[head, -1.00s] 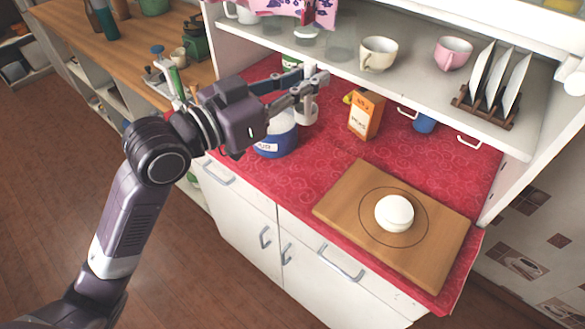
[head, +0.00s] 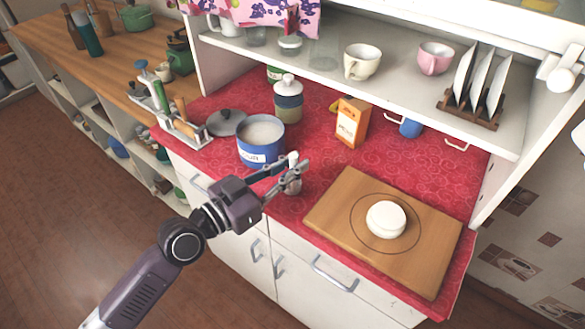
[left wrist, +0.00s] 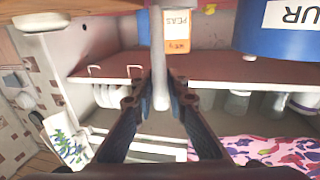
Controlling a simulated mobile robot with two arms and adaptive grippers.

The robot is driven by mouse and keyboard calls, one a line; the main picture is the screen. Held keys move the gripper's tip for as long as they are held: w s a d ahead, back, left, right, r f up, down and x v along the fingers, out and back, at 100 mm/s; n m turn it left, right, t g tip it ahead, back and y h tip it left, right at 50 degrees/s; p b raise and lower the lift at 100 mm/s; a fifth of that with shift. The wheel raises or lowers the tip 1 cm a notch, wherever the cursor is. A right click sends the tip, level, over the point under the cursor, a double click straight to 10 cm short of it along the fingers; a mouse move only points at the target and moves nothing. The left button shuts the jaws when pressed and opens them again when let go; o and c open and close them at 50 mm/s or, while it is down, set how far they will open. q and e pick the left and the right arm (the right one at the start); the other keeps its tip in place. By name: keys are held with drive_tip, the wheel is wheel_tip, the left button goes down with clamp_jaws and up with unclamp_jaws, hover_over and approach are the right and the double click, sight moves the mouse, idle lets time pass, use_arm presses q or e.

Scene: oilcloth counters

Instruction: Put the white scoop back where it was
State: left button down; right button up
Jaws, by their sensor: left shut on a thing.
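My left gripper (head: 294,170) is shut on the white scoop (head: 293,187), just in front of and to the right of the blue flour pot (head: 262,154). The scoop's pale top end shows above the fingers and its greyish lower part hangs below them. In the left wrist view the scoop's white handle (left wrist: 160,80) stands between the fingertips (left wrist: 161,98). The pot is open with pale flour inside, and its side shows in the left wrist view (left wrist: 285,38). I cannot tell whether the scoop touches the counter. My right gripper is not in view.
A dark lid (head: 226,122) lies left of the pot, and a striped jar (head: 288,100) stands behind it. An orange peas box (head: 351,122) stands farther back. A wooden board (head: 340,205) with a round white thing (head: 386,219) is at right. A shelf (head: 400,88) overhangs the counter.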

use_arm(q)
drive_tip(key=shift+f, duration=0.35)
drive_tip(key=shift+f, duration=0.1)
drive_tip(key=c, duration=1.9)
unclamp_jaws()
